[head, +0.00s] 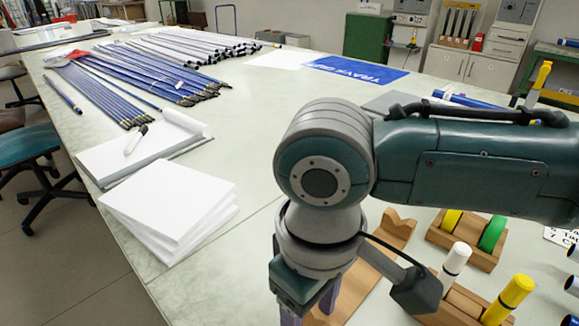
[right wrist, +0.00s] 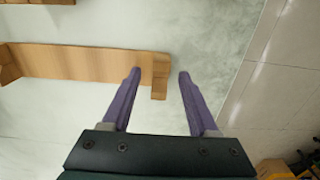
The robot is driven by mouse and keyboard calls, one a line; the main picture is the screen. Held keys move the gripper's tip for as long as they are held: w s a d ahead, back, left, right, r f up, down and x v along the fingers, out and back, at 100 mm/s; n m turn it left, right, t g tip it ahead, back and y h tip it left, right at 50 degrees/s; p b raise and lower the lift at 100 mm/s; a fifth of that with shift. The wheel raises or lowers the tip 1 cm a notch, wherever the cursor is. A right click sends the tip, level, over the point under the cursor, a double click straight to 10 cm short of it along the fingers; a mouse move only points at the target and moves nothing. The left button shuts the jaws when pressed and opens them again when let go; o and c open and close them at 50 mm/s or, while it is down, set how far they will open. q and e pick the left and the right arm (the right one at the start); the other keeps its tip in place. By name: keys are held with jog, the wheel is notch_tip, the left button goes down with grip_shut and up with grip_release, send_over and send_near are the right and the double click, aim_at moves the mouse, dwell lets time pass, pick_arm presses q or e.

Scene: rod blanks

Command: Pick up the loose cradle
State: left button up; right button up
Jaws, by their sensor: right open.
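The loose cradle looks to be a long light-wood piece (head: 393,232) with a notched upright block at its far end. It lies on the table, partly hidden behind my right arm. In the right wrist view the wooden piece (right wrist: 85,63) runs in from the left, and its end block lies between my fingertips as seen. My right gripper (right wrist: 158,73) is open and empty, one finger across the plank in the picture and the other beyond its end. I cannot tell the height gap. The right gripper's purple fingers (head: 308,312) show partly in the head view. My left gripper is not in view.
Wooden holders with yellow and green (head: 492,232) pieces and white and yellow rods (head: 511,297) stand close on the right. A paper stack (head: 170,205) and an open binder (head: 140,150) lie left. Blue rods (head: 135,85) lie farther back. The table's middle is clear.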

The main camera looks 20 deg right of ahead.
jog(key=shift+f, duration=0.3)
grip_shut()
dwell(0.3)
